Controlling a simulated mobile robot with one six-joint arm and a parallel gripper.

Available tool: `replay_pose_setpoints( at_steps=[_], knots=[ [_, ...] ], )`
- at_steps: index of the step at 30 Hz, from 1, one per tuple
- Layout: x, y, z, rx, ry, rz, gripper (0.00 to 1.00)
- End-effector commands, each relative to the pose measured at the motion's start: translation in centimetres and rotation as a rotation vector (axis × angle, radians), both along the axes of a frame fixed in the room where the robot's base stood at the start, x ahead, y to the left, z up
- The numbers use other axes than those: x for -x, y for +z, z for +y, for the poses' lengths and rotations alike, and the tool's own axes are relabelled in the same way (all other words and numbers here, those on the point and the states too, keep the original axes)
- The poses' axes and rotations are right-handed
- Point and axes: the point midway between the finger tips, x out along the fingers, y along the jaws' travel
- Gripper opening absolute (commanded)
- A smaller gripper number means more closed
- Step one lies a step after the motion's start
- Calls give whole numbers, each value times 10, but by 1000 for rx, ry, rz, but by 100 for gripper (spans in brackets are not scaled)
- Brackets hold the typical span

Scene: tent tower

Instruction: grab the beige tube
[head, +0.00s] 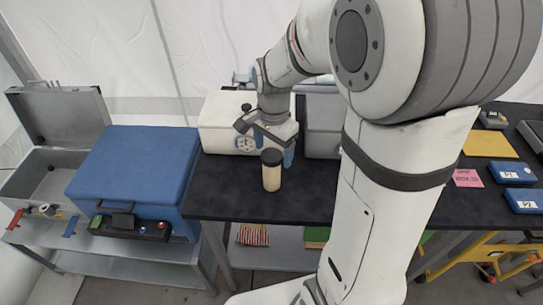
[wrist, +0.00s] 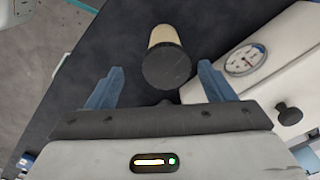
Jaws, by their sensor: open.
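The beige tube (head: 271,176) stands upright on the black table (head: 225,196), near its front edge, and has a dark cap on top. In the wrist view the beige tube (wrist: 163,36) is ahead of the jaws, its dark cap facing the camera. My gripper (head: 275,148) is just behind and above the tube in the head view. In the wrist view my gripper (wrist: 160,78) has its two blue fingers spread wide and empty. The tube lies a little beyond the fingertips, roughly centred between them. I cannot tell whether anything touches it.
A white box with a round gauge (head: 220,130) stands behind the tube; its gauge (wrist: 245,60) is close to the right finger in the wrist view. A blue case (head: 135,165) is to the left. The tabletop left of the tube is clear.

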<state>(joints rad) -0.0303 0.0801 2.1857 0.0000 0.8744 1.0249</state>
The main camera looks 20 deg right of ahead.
Motion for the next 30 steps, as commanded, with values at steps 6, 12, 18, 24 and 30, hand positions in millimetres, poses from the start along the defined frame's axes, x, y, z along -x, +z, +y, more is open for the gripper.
replay_pose_setpoints(
  at_steps=[6,12,18,24,30],
  knots=[
    [0,-24,0,0,-4,5,75],
    [-4,-48,1,0,-3,7,75],
    [-4,-72,1,0,-2,4,75],
    [-5,-75,1,0,-1,1,75],
    [-5,-75,2,0,-1,1,65]
  ],
)
